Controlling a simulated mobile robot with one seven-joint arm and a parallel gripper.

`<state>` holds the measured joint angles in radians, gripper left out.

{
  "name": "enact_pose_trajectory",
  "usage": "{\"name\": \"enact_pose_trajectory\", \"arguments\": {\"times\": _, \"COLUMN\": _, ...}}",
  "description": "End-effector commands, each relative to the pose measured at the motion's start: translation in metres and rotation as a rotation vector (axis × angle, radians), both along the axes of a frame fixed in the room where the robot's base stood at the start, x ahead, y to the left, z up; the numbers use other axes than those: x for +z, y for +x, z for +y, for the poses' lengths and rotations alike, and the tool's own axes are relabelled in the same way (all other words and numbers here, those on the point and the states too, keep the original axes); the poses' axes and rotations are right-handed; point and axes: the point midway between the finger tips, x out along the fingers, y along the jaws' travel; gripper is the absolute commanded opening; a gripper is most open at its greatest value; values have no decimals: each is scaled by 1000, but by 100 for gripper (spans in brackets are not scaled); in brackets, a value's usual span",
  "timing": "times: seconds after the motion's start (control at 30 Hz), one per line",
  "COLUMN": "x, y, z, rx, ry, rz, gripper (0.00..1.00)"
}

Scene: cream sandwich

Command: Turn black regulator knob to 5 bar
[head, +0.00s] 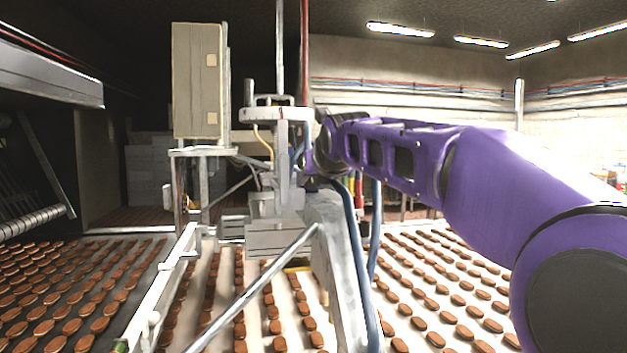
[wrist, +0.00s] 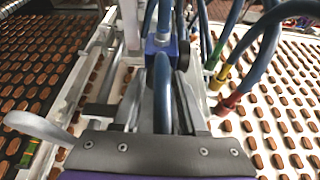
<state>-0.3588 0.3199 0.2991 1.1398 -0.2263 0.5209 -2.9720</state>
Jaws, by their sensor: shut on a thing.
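In the wrist view, a blue regulator block (wrist: 159,47) stands at the top middle, with a small black round knob (wrist: 183,56) at its right side. My gripper (wrist: 174,68) reaches up to it with two dark grey fingers. It looks shut on the black knob, though the contact is partly hidden and a blue hose shows between the fingers. No gauge or pressure reading is legible. In the head view, my purple arm reaches left to the machine column, and its end hides the regulator and the fingertips.
Blue hoses with yellow and red fittings (wrist: 220,77) hang close on the right in the wrist view. A pale metal machine column (head: 282,170) and a slanted rail (head: 160,290) stand over belts with rows of brown biscuits (head: 437,290). A beige cabinet (head: 197,80) is at upper left.

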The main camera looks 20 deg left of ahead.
Motion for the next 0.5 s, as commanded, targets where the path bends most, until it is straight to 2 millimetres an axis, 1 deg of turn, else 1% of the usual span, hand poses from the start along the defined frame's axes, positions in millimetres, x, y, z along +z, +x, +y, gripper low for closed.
{"name": "enact_pose_trajectory", "arguments": {"times": 0.03, "x": 0, "y": 0, "z": 0, "rx": 0, "ry": 0, "rz": 0, "gripper": 9}}
{"name": "enact_pose_trajectory", "arguments": {"times": 0.07, "x": 0, "y": 0, "z": 0, "rx": 0, "ry": 0, "rz": 0, "gripper": 3}}
{"name": "enact_pose_trajectory", "arguments": {"times": 0.1, "x": 0, "y": 0, "z": 0, "rx": 0, "ry": 0, "rz": 0, "gripper": 0}}
{"name": "enact_pose_trajectory", "arguments": {"times": 0.33, "x": 0, "y": 0, "z": 0, "rx": 0, "ry": 9, "rz": 6, "gripper": 0}}
{"name": "enact_pose_trajectory", "arguments": {"times": 0.5, "x": 0, "y": 1, "z": -2, "rx": -2, "ry": 57, "rz": 36, "gripper": 0}}
